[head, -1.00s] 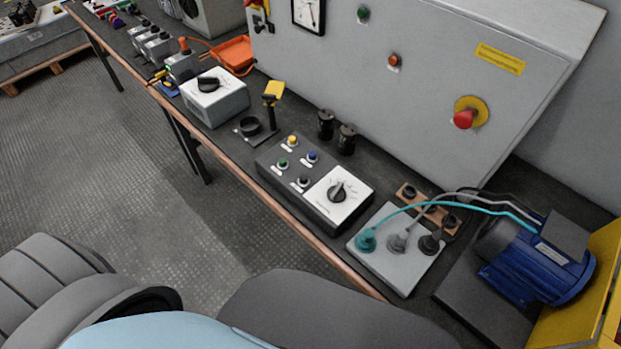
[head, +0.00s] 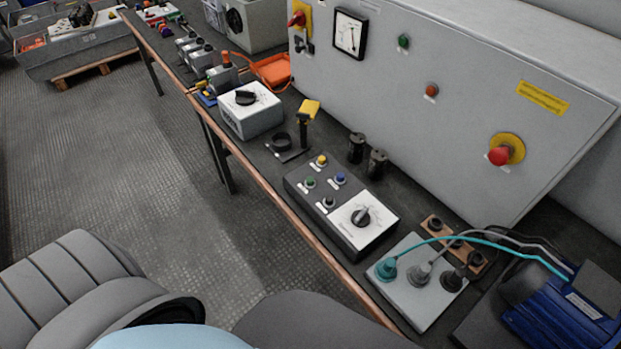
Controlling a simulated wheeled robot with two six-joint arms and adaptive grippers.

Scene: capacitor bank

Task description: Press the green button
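A green button (head: 310,182) sits on the grey control box (head: 343,236) on the bench, at the left of a group with a yellow button (head: 321,161), a blue button (head: 340,178) and a black button (head: 328,202). A white panel with a black rotary knob (head: 361,216) is on the same box. Another small green button or lamp (head: 403,41) is on the upright grey cabinet. Neither of my grippers shows in the head view; only grey and light blue parts of my own body show at the bottom.
The cabinet (head: 450,110) stands behind the box, with a red emergency stop (head: 500,154). Two black cylinders (head: 366,154) stand between them. A plug plate (head: 420,283) with cables to a blue motor (head: 562,312) is at right. A yellow-topped post (head: 308,110) stands left.

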